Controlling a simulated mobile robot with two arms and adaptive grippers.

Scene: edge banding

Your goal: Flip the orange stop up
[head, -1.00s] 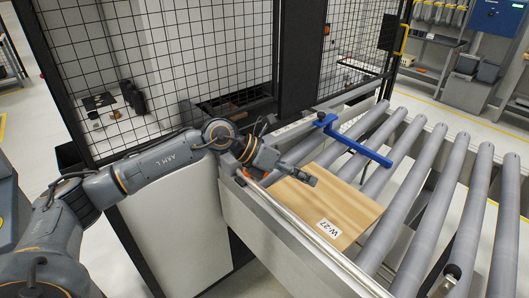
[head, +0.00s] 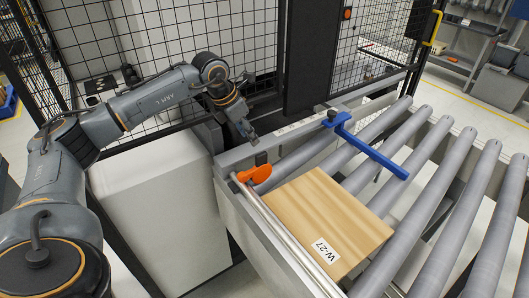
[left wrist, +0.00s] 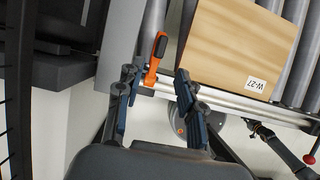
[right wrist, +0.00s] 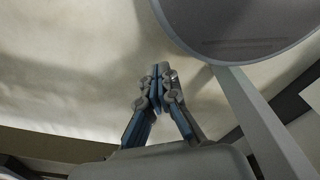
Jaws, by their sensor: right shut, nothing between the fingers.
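The orange stop (head: 256,174) sits at the left end of the conveyor's front rail, near the board's left corner. It reaches from the rail toward the rollers, with a black piece beside it. In the left wrist view the stop (left wrist: 153,60) lies just beyond and between the fingertips, apparently untouched. My left gripper (head: 251,136) is open and empty, behind and above the stop in the head view; it also shows in the left wrist view (left wrist: 156,80). My right gripper (right wrist: 157,74) is shut and empty, away from the conveyor.
A wooden board (head: 325,215) marked W-27 lies on the rollers (head: 435,200) beside the stop. A blue arm (head: 370,150) reaches over the rollers behind it. Black mesh fencing (head: 150,35) stands behind my left arm. A white cabinet (head: 155,200) is left of the conveyor.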

